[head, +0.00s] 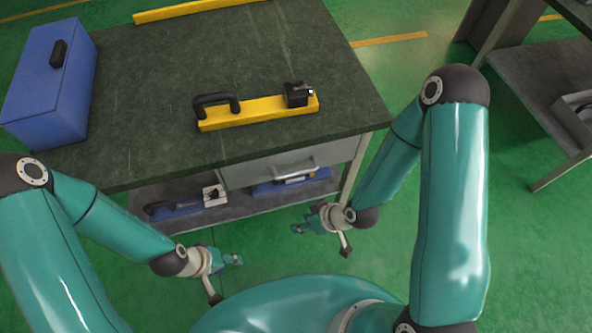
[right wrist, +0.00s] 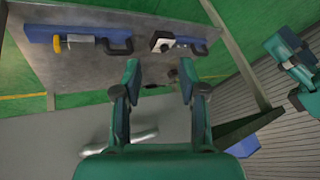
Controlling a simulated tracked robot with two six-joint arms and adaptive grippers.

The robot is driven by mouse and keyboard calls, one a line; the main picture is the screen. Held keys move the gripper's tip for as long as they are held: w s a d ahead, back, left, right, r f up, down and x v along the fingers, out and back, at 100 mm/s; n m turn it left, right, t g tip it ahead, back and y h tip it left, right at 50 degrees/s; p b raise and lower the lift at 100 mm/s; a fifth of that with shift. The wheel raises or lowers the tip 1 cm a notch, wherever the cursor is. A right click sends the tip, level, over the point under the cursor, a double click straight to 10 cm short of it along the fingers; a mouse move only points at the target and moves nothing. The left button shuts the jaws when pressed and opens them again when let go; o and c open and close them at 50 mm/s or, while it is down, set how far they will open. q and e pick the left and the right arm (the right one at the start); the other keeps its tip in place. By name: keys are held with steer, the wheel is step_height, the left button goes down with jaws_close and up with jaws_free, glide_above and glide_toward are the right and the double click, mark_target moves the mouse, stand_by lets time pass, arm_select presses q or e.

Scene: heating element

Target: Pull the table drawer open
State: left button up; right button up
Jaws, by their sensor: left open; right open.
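The table (head: 150,75) has a dark top and a grey drawer (head: 240,173) under its front edge. The drawer looks shut. Its silver bar handle (head: 297,168) is on the drawer front; in the right wrist view the handle (right wrist: 145,134) shows partly behind my gripper. My right gripper (head: 298,229) is open and empty, below and in front of the handle, apart from it. Its open fingers also show in the right wrist view (right wrist: 160,77). My left gripper (head: 236,260) is open and empty, further left and lower, in front of the table.
A blue box (head: 55,90) and a yellow tool with a black handle (head: 258,112) sit on the tabletop. A lower shelf (head: 240,208) holds blue tools (head: 185,208). A table leg (head: 352,170) stands right of the drawer. Green floor is clear in front.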

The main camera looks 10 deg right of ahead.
mark_target(297, 173)
steer(key=w+d+r+n+t+y+b, duration=0.1)
steer(key=w+r+n+t+y+b, duration=0.6)
steer(key=r+n+b, duration=0.45)
steer(key=s+d+f+n+b, duration=0.3)
steer(key=d+n+b, duration=0.25)
steer(key=b, duration=0.25)
steer(key=s+d+f+n+b, duration=0.2)
steer(key=d+f+n+b, duration=0.15)
steer(key=d+b, duration=0.45)
steer(key=shift+t, duration=0.3)
steer(key=b+x, duration=0.3)
steer(key=x, duration=1.4)
steer(key=shift+a+r, duration=0.15)
steer(key=shift+a, duration=0.2)
jaws_close()
